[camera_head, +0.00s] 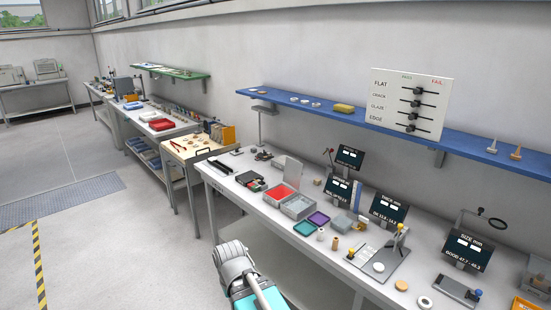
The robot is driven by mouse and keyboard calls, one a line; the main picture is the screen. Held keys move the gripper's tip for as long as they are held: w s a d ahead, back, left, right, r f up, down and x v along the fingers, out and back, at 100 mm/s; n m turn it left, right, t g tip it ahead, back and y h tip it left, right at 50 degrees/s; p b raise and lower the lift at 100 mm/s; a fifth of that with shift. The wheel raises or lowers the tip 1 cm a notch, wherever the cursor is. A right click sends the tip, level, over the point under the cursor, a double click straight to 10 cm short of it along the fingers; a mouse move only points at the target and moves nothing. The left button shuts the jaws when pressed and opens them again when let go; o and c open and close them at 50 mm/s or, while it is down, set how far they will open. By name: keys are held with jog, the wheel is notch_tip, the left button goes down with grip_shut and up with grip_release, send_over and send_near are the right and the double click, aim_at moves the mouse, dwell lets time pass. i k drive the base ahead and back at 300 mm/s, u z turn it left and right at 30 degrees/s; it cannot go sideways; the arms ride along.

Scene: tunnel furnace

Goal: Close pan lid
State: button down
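A pair of open bins stands on the long workbench (262,212) right of centre. One has a red inside (278,194) and the other is a grey bin (297,206). A pale grey panel (288,168) stands up behind them, like a raised lid. I cannot tell for sure whether it is the pan lid or how it is hinged. Part of my arm shows at the bottom centre, in front of the bench and apart from the bins. My gripper's fingers are not visible.
A teal tray (304,229) and a purple tray (319,219) lie in front of the bins. Several dark display panels stand behind, including a size display (467,250). A blue shelf (350,118) hangs above. The floor (110,240) at left is clear.

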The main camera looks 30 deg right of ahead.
aim_at(293, 168)
jog(key=z, duration=0.05)
jog(key=i, duration=1.45)
jog(key=z, duration=0.9)
jog(key=i, duration=0.5)
jog(key=z, duration=0.25)
jog(key=k, duration=0.9)
jog(key=z, duration=0.2)
jog(key=i, duration=0.35)
jog(key=u, duration=0.05)
